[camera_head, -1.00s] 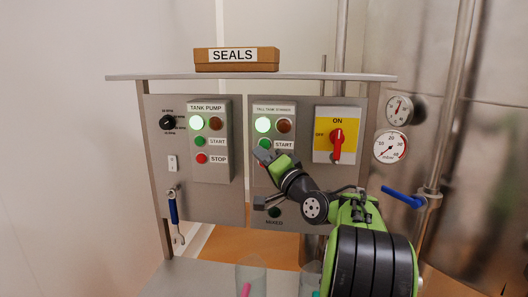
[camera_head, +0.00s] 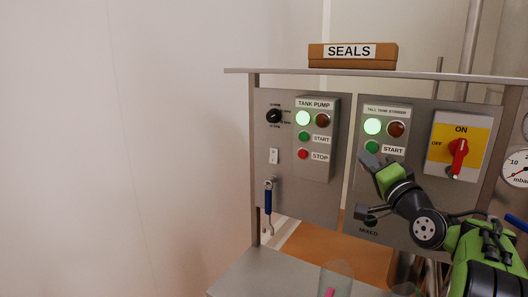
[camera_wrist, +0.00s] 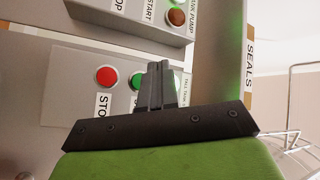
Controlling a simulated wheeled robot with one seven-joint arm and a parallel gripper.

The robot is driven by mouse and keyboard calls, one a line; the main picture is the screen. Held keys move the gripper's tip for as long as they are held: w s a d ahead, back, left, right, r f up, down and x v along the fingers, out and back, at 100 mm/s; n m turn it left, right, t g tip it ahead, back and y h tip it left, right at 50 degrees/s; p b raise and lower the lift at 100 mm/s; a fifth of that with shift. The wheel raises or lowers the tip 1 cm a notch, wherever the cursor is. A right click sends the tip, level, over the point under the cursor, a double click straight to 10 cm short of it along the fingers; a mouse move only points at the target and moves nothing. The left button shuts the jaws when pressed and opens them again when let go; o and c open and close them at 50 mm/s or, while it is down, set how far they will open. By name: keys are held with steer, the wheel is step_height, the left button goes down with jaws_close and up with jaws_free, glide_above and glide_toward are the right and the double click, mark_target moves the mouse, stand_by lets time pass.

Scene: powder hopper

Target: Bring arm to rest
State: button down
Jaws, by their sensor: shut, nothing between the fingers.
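My gripper (camera_head: 370,162) is in front of the tall tank stirrer panel (camera_head: 384,124) in the head view, just below its green START button (camera_head: 372,147). The gripper is shut and empty. In the wrist view the closed fingers (camera_wrist: 155,85) point at the panel face and partly cover the green button. A red button (camera_wrist: 106,76) shows beside them in the wrist view; in the head view the gripper hides most of it. I cannot tell whether the fingertips touch the panel. The arm is bent and reaches in from the lower right.
The tank pump panel (camera_head: 315,135) is on the left, with a lit green lamp. A red rotary switch (camera_head: 458,157) on a yellow plate is at the right. A blue-handled wrench (camera_head: 268,207) hangs at left. A SEALS box (camera_head: 352,56) sits on the top shelf. A metal shelf (camera_head: 265,275) lies below.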

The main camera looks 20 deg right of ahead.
steer(key=a+f+n+g+y, duration=0.2)
steer(key=a+f+n+g, duration=0.15)
steer(key=a, duration=0.75)
steer(key=a+f+n+g+y, duration=0.25)
steer(key=a+f+n, duration=0.2)
steer(key=a, duration=0.65)
steer(key=s+a+f+n+g, duration=0.1)
steer(key=s+a+f+g, duration=0.1)
steer(key=s+f, duration=0.3)
steer(key=s+a+f+n+g+h, duration=0.1)
steer(key=s+f+g, duration=0.3)
steer(key=s, duration=0.7)
steer(key=s+a+f+n+g, duration=0.2)
steer(key=s+a+f+n, duration=0.1)
steer(key=s, duration=0.5)
step_height(320, 180, down, 3)
steer(key=shift+a+r+g+h, duration=0.1)
steer(key=shift+a+g+h, duration=0.3)
steer(key=shift+a, duration=0.2)
